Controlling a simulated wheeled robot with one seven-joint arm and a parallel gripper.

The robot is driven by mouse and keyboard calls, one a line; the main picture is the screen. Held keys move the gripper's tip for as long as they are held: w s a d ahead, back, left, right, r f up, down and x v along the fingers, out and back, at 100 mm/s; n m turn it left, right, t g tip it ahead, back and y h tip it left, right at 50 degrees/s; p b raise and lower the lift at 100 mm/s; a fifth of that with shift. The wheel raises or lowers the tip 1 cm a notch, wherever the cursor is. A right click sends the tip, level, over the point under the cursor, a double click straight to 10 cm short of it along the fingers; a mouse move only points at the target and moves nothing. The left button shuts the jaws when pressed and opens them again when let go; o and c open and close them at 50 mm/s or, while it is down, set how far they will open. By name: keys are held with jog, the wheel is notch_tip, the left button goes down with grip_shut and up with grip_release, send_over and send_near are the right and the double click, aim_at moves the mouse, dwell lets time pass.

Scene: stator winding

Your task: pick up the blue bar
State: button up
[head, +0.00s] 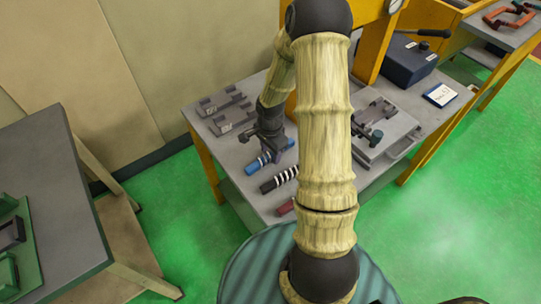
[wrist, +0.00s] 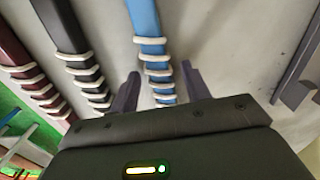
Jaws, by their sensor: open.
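The blue bar (head: 258,163) lies on the grey table in the head view, with white rings around part of it. In the wrist view the blue bar (wrist: 146,22) runs from the top edge down between my fingers. My gripper (wrist: 163,80) is open, one finger on each side of the ringed part of the bar. In the head view my gripper (head: 268,145) is low over the blue bar and hides part of it. Whether the fingers touch the bar or reach the table cannot be told.
A black ringed bar (wrist: 76,45) and a dark red ringed bar (wrist: 22,62) lie left of the blue one in the wrist view. Grey brackets (head: 225,105) stand behind on the table (head: 240,197). A grey fixture (head: 385,130) stands to the right.

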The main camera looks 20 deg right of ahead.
aim_at(270, 154)
grip_shut()
notch_tip(270, 154, up, 10)
dwell(0.7)
dwell(0.5)
